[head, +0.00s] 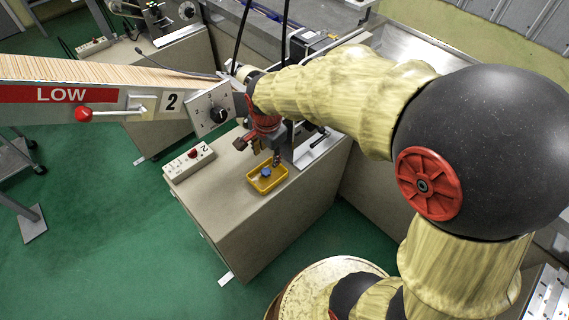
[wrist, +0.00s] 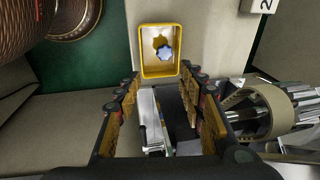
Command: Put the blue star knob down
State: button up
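The blue star knob (head: 266,172) lies in a small yellow tray (head: 254,187) on top of the beige cabinet. In the wrist view the knob (wrist: 164,53) sits near the middle of the tray (wrist: 143,66), beside a dark yellow patch that I cannot identify. My gripper (head: 267,152) is above the cabinet, just behind the tray in the head view. In the wrist view my gripper (wrist: 160,86) has its two fingers wide apart with nothing between them. The tray lies beyond the fingertips, and the knob is apart from both fingers.
A white control box (head: 189,162) with a red button stands left of the tray. A dial panel (head: 210,108) and the "LOW" hopper (head: 95,92) are close by my arm. A metal bracket (head: 318,150) stands right of the tray. The cabinet top (head: 225,205) is bare in front.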

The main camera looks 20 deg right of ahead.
jog(key=s+r+n+t, duration=0.3)
jog(key=s+r+n, duration=1.1)
jog(key=s, duration=0.4)
jog(key=shift+s+d+r, duration=0.25)
jog(key=shift+s+r, duration=0.1)
jog(key=shift+r, duration=0.1)
jog(key=shift+c, duration=0.4)
